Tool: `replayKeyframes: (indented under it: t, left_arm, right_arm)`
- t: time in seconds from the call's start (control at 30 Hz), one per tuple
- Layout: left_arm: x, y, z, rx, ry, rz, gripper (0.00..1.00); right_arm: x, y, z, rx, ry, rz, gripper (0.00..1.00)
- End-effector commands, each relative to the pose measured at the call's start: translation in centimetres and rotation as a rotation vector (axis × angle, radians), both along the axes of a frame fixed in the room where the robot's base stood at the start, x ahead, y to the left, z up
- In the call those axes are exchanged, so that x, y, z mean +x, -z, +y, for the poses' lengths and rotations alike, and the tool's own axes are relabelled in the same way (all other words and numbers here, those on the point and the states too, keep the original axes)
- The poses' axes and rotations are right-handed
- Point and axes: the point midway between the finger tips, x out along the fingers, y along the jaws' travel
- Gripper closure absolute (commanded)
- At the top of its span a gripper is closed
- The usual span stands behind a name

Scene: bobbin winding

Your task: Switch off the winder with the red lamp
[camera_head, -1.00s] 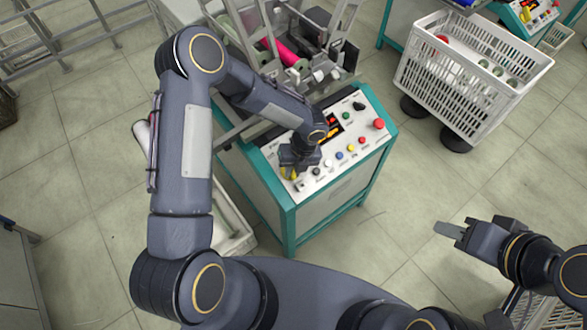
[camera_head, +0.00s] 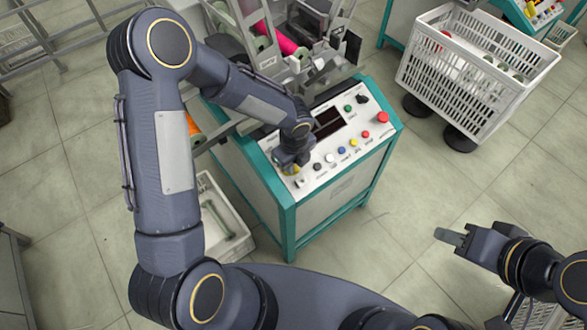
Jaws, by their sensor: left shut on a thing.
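The winder (camera_head: 335,190) is a teal and white cabinet with a sloped control panel (camera_head: 322,172). The panel carries coloured buttons, a large red button (camera_head: 382,117), a black knob (camera_head: 362,99) and dark display windows (camera_head: 328,121). No lit red lamp can be made out on this winder. My right gripper (camera_head: 450,237) hangs over the floor, away from the winder; its finger opening cannot be judged.
A white basket (camera_head: 470,80) on dark feet stands to the right of the winder. Another teal machine (camera_head: 535,12) is at the top right. A white bin (camera_head: 222,225) lies on the floor left of the cabinet.

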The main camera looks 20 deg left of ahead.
Motion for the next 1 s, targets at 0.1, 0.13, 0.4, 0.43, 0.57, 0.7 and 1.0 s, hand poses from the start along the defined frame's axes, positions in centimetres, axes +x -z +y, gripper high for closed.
replayKeyframes:
  t: [0.1,0.13,0.4,0.43,0.57,0.7,1.0]
  left_arm:
    - [0.1,0.5,0.0,-0.026,-0.093,-0.039,1.0]
    - [0.1,0.5,0.0,-0.033,-0.115,-0.048,1.0]
    - [0.2,0.3,-0.1,-0.082,-0.286,-0.109,1.0]
    - [0.2,0.3,-0.1,-0.087,-0.301,-0.113,1.0]
    - [0.2,0.2,-0.1,-0.1,-0.349,-0.132,1.0]
    - [0.2,0.1,0.0,-0.11,-0.384,-0.144,1.0]
    - [0.2,-0.1,-0.1,-0.117,-0.407,-0.15,1.0]
  right_arm:
    - [0.0,2.0,0.0,0.0,0.0,0.0,0.64]
    - [0.0,2.3,0.0,0.0,0.0,0.0,0.64]
    - [0.0,4.9,0.0,0.0,0.0,0.0,0.64]
    - [0.0,5.1,0.0,0.0,0.0,0.0,0.64]
    - [0.0,5.8,0.0,0.0,0.0,0.0,0.64]
    - [0.0,6.2,0.0,0.0,0.0,0.0,0.64]
    - [0.0,6.4,0.0,0.0,0.0,0.0,0.64]
